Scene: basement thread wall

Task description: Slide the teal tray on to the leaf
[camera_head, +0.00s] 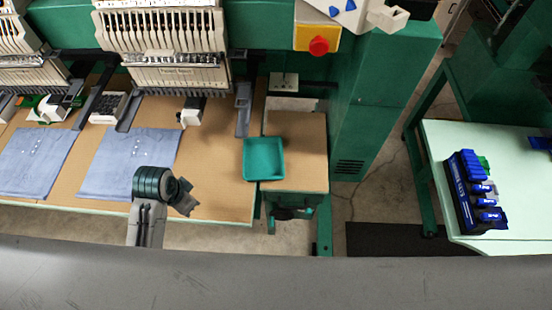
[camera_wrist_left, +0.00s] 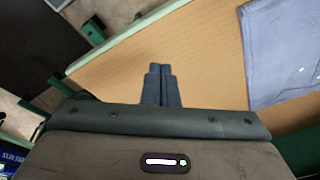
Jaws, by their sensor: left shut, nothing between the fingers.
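The teal tray (camera_head: 264,173) lies flat across the seam between the main wooden table (camera_head: 215,205) and the smaller wooden leaf (camera_head: 308,150) to its right. Most of the tray appears to be on the leaf side, and its left part is over the table. It looks empty. My left gripper (camera_head: 186,203) is left of the tray and nearer the front edge, apart from it. In the left wrist view the fingers (camera_wrist_left: 161,84) are shut and empty above the bare table. The tray is not visible there. My right gripper is out of view.
Blue cloth pieces (camera_head: 130,163) lie left of the gripper. Embroidery machine heads (camera_head: 165,50) stand behind. A green pillar (camera_head: 375,110) rises right of the leaf. A side table (camera_head: 500,150) holds a dark blue box (camera_head: 463,205). Table between gripper and tray is clear.

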